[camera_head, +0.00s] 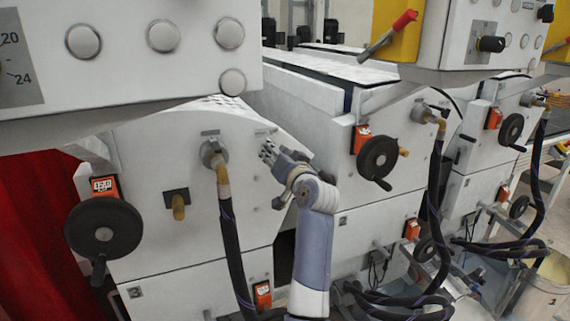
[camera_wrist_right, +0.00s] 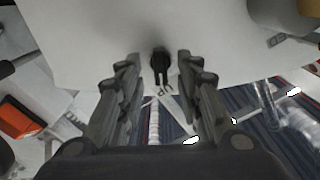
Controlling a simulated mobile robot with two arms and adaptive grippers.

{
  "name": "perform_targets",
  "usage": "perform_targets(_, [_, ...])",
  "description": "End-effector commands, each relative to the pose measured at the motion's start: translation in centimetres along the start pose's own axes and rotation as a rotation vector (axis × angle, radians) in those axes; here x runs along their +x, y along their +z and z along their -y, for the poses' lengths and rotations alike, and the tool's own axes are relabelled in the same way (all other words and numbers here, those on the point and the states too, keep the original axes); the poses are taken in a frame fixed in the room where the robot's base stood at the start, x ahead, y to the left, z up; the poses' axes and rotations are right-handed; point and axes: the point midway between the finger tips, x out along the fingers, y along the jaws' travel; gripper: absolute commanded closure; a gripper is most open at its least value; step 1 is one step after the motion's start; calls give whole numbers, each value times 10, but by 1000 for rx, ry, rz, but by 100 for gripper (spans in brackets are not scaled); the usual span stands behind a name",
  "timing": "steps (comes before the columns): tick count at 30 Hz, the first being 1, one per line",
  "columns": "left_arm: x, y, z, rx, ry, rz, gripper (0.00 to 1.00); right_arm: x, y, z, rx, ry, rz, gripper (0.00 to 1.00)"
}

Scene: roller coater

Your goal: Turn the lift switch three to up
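In the right wrist view, a small black switch (camera_wrist_right: 160,66) sits on the edge of a white machine panel. My right gripper (camera_wrist_right: 158,72) is open, with one finger on each side of the switch and visible gaps to both. In the head view, my right gripper (camera_head: 276,160) is close to the upper right of the white machine's side panel (camera_head: 175,145). The switch is not clear there, and I cannot tell its setting. My left gripper is not in view.
A pipe fitting with a black hose (camera_head: 230,245) hangs left of my right gripper. A black handwheel (camera_head: 103,227) is further left, and another handwheel (camera_head: 378,158) is on the machine to the right. A white button panel (camera_head: 125,55) overhangs the upper left.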

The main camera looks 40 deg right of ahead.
Motion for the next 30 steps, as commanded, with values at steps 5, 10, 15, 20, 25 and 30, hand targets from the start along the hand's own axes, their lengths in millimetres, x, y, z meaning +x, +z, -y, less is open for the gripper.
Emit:
perform_targets(5, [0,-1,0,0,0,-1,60,-30,0,0,0,0,-2,68])
perform_targets(10, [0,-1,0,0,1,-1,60,-60,0,0,0,0,-1,68])
perform_targets(15, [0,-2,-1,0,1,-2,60,-85,0,0,0,0,-1,68])
perform_targets(20, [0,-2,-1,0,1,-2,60,-99,0,0,2,0,-1,68])
perform_targets(25, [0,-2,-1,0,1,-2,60,-104,0,0,2,0,0,68])
perform_targets(30, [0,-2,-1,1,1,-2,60,-104,0,0,2,0,0,68])
